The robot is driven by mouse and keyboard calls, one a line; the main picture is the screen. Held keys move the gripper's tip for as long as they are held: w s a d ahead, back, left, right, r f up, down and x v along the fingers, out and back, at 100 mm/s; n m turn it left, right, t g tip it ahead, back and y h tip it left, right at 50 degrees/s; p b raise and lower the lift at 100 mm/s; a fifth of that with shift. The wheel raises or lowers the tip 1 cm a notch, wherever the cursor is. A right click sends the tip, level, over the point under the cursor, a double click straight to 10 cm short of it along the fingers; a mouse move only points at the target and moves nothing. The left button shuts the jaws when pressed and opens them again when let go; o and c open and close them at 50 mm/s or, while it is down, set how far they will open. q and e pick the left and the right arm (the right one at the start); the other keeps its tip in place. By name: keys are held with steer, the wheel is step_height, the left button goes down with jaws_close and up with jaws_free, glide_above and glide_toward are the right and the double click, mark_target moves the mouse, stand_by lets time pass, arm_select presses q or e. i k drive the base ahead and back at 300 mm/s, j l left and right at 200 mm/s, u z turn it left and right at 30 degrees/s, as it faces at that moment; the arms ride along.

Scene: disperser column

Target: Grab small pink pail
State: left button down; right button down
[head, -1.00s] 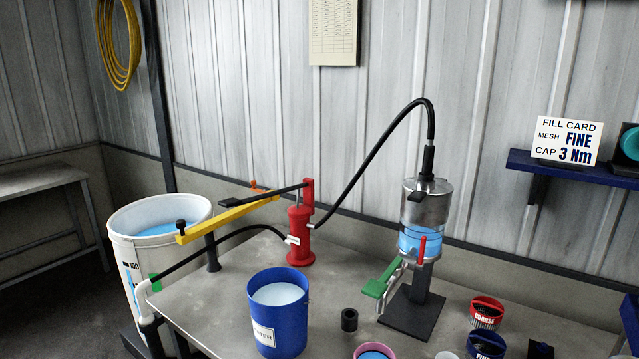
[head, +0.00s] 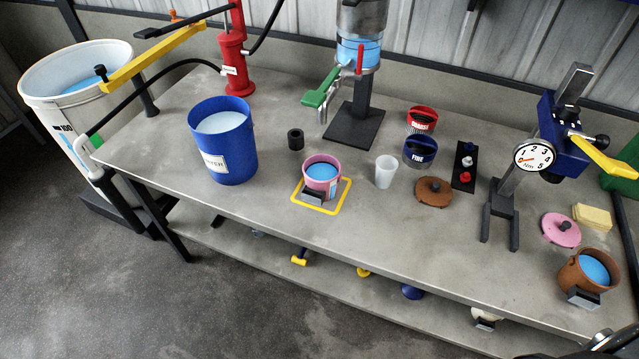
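The small pink pail (head: 322,177) stands upright on the table inside a yellow square outline (head: 342,207). It holds blue liquid and has a dark grey block-like tab low on its front. Nothing grips it. My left gripper is not in view. A dark piece of my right gripper (head: 602,346) shows at the bottom right corner, cut off by the frame edge and far from the pail. Its opening cannot be made out.
A blue bucket (head: 229,155) stands left of the pail, a black ring (head: 295,139) behind it, and a translucent cup (head: 386,171) to its right. The dispenser column (head: 361,60) with its green lever (head: 321,90) stands behind. The table front before the pail is clear.

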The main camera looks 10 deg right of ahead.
mark_target(321, 173)
steer(key=k+l+z, duration=0.85)
steer(key=l+z, duration=0.15)
